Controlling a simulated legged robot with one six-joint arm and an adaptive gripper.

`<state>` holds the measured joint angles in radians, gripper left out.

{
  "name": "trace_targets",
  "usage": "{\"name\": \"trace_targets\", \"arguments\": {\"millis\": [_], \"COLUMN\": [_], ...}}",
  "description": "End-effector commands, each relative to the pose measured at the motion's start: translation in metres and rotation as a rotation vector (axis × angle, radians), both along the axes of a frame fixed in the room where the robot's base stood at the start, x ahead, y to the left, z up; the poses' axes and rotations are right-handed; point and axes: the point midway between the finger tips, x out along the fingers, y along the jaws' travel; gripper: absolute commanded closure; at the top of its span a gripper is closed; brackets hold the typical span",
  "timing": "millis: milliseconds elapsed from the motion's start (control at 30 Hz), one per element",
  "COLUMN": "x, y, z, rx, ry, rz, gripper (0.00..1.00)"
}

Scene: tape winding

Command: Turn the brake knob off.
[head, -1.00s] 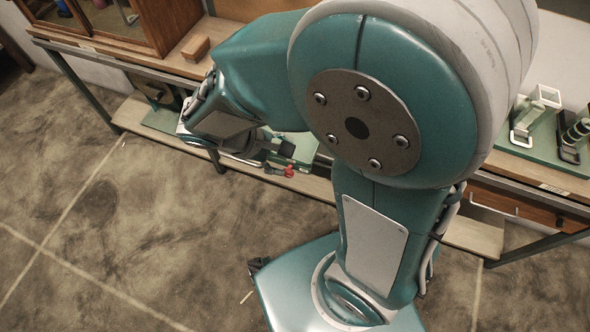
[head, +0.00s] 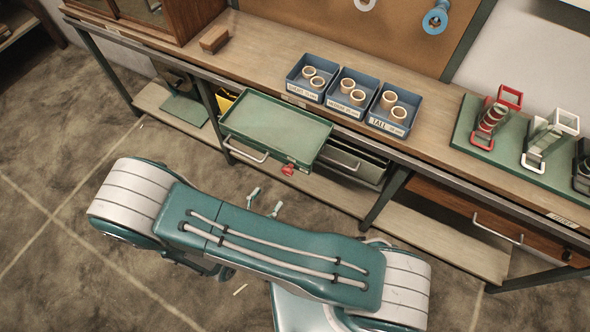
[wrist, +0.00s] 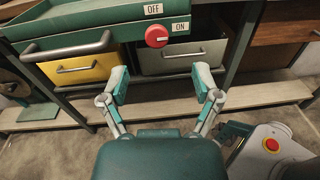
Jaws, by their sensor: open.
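The brake knob (head: 289,169) is round and red, on the front right corner of a green drawer-like tray (head: 258,150) that juts out from under the bench. In the head view the gripper tips (head: 265,200) show in front of the tray, below the knob.
A silver handle (head: 246,150) sticks out of the tray front, left of the knob. Below it are a yellow drawer (wrist: 85,68) and a grey drawer (wrist: 180,58). Blue bins with tape rolls (head: 347,95) stand on the bench. The floor in front is clear.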

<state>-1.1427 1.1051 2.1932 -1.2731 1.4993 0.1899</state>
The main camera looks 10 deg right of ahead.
Motion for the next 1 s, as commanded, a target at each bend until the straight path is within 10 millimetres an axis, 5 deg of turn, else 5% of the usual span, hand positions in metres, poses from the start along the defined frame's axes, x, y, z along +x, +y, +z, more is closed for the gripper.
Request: {"name": "trace_targets", "arguments": {"millis": [267,1000], "x": [0.001,0.078], "y": [0.004,-0.057], "z": [-0.014,-0.013], "rx": [-0.049,-0.046], "ry": [0.007,0.006], "rz": [0.073,0.069], "gripper": [0.19,0.19]}}
